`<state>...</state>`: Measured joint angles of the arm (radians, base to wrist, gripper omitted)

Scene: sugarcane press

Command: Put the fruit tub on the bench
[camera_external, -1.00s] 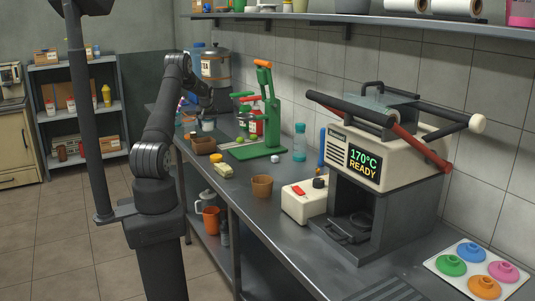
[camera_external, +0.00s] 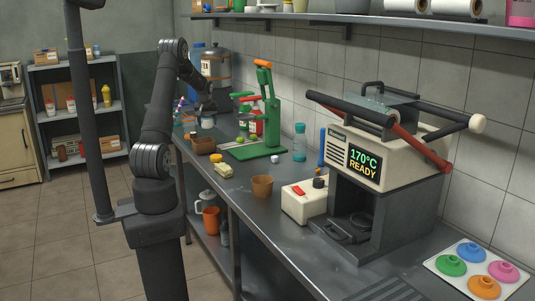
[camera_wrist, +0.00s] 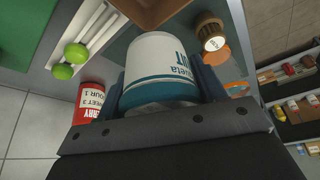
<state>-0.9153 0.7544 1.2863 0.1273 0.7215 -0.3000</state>
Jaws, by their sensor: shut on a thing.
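The fruit tub is white with a teal band and lettering; it fills the middle of the wrist view (camera_wrist: 162,58). In the external view it is a small pale tub (camera_external: 208,122) near the far end of the metal bench (camera_external: 258,220). My gripper (camera_wrist: 165,82) is shut on the tub, with a dark finger on either side of it. In the external view my gripper (camera_external: 207,106) is just above the tub. I cannot tell whether the tub's base touches the bench. Its far side is hidden.
A red can (camera_wrist: 88,103), green fruits (camera_wrist: 75,53) and a brown-capped jar (camera_wrist: 210,35) show close by. Bare bench lies nearer the front.

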